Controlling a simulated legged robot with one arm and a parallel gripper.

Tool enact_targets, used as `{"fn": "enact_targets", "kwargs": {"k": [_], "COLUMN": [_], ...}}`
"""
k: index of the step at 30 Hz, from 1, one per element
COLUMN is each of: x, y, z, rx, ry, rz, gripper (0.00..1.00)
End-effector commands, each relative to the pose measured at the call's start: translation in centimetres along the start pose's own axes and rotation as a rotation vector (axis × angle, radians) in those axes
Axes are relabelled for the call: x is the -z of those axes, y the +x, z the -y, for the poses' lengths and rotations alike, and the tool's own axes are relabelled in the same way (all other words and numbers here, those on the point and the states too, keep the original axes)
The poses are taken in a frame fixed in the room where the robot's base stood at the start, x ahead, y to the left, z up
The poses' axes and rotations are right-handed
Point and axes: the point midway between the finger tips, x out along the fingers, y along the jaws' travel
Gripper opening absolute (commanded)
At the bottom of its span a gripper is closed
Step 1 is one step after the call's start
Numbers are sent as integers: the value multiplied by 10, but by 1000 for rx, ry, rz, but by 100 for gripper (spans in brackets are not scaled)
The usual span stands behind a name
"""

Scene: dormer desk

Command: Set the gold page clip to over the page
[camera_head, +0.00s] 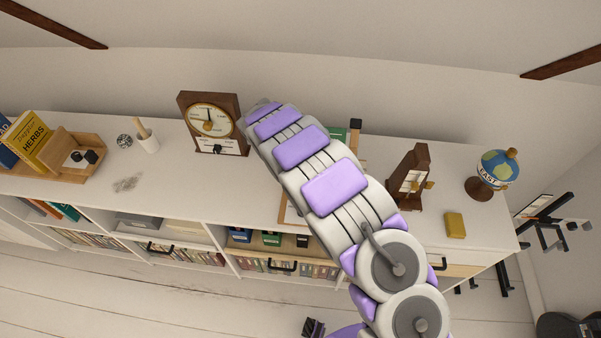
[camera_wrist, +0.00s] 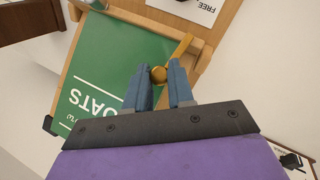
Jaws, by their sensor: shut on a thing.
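The gold page clip (camera_wrist: 181,48) shows in the wrist view as a slim gold bar with a round knob at its lower end. My gripper (camera_wrist: 159,72) has its two blue fingers shut on it at the knob. The clip lies across the view near the edge of a green page or cover (camera_wrist: 112,62) with white lettering, set in a wooden stand (camera_wrist: 195,52). I cannot tell whether the clip touches the page. In the head view my arm hides the gripper and clip; only a bit of green (camera_head: 338,134) shows behind it.
On the white desk top (camera_head: 330,225), a wooden clock (camera_head: 212,122) stands left of my arm and a dark wooden object (camera_head: 410,177) stands right of it. A globe (camera_head: 493,172) and a yellow block (camera_head: 455,225) are farther right.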

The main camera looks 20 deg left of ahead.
Motion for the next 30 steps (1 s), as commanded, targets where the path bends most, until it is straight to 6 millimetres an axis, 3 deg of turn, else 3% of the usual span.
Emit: {"fn": "enact_targets", "kwargs": {"k": [12, 29, 30], "x": [5, 5, 5], "y": [-2, -4, -4], "z": [11, 12, 13], "rx": [-118, -138, -138], "ry": [-161, -186, -186], "rz": [-6, -6, -7], "gripper": [0, 0, 24]}}
